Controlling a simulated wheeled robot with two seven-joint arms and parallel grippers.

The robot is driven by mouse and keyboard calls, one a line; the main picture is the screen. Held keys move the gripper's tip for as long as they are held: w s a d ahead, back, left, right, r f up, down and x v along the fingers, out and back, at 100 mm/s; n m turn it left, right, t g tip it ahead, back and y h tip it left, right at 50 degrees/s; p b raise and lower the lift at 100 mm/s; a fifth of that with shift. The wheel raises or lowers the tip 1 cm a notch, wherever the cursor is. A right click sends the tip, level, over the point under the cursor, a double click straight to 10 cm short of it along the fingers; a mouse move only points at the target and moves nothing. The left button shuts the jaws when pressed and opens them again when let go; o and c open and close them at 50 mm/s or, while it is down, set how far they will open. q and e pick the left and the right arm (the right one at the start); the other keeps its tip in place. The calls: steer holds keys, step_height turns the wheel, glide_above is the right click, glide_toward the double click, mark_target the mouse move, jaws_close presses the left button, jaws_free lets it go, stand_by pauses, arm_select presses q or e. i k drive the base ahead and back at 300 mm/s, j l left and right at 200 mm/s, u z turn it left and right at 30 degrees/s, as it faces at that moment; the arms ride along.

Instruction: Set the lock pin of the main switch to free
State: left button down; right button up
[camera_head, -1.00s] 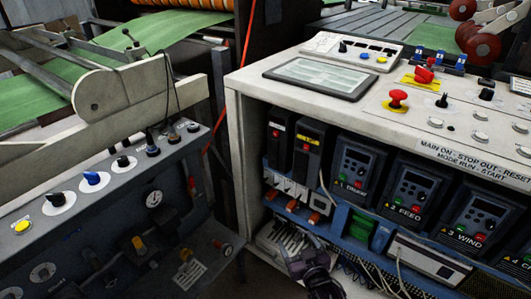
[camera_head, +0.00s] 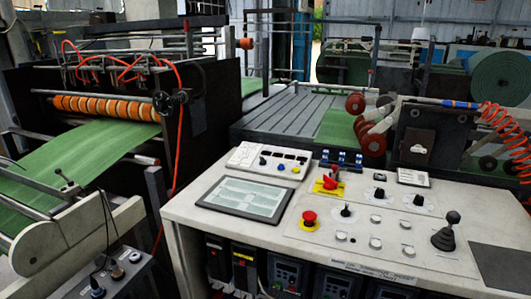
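The main switch (camera_head: 328,183) looks like a red rotary handle on a yellow plate. It sits at the back of the sloped white control desk (camera_head: 185,209), right of the grey display panel. Its lock pin is too small to make out, so I cannot tell its position. A red mushroom button (camera_head: 309,219) on a yellow base stands in front of the switch. Neither of my grippers is in view.
The display panel (camera_head: 246,198) and a white button box (camera_head: 269,161) lie left of the switch. Blue-topped connectors (camera_head: 341,158) stand just behind it. A black joystick (camera_head: 448,233), knobs and white buttons occupy the right side. Drive units (camera_head: 285,272) sit under the desk.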

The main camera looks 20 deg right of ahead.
mark_target(334, 168)
steer(key=k+z, duration=0.2)
steer(key=z, duration=1)
